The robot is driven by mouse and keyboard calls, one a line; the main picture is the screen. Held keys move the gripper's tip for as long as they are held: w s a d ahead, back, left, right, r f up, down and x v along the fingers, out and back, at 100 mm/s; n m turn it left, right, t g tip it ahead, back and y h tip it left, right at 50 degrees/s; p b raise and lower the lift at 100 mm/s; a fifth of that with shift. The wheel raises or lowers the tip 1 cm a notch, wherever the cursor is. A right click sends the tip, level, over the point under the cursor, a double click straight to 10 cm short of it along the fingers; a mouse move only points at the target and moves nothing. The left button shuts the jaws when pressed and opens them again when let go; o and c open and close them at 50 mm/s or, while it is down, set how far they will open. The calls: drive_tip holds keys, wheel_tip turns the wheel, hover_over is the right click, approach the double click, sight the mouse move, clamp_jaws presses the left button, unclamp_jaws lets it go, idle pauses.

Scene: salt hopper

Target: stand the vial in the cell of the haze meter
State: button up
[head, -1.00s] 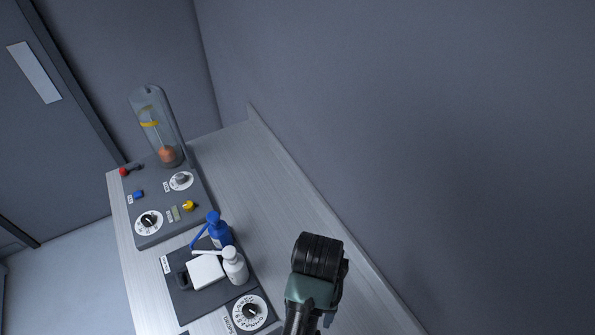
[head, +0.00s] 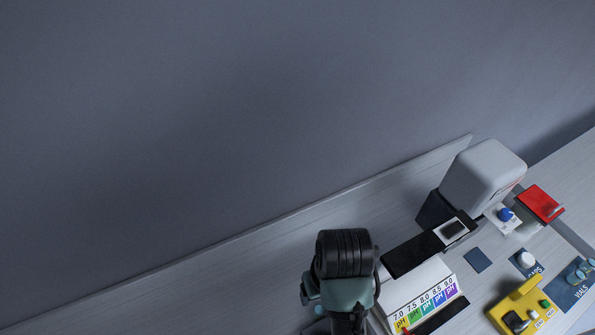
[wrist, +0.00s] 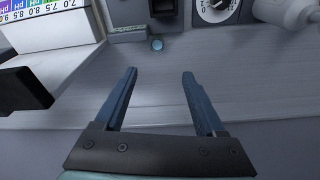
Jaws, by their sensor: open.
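My gripper (wrist: 160,73) is open and empty in the wrist view, its two blue fingers apart over bare bench. In the head view only my dark wrist and arm show, and the fingers are hidden. Small blue-tinted vials (head: 579,272) are on a dark blue mat marked VIALS at the right edge of the head view, well away from my arm. A yellow device (head: 505,306) with a dark part, a white knob and a green button is at the bottom right. It may be the haze meter; I cannot make out its cell.
A pH colour chart (head: 426,296) stands just right of my arm. Beyond it are a grey-topped machine (head: 484,175), a red block (head: 540,203) and a white cap (head: 526,259) on a mat. Bench behind my arm is clear.

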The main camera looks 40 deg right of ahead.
drive_tip(key=p, duration=0.1)
hover_over(320, 308)
wheel_tip(320, 308, down, 8)
drive_tip(key=shift+r, duration=0.15)
drive_tip(key=shift+f+p, duration=0.8)
drive_tip(key=shift+f, duration=1.85)
clamp_jaws()
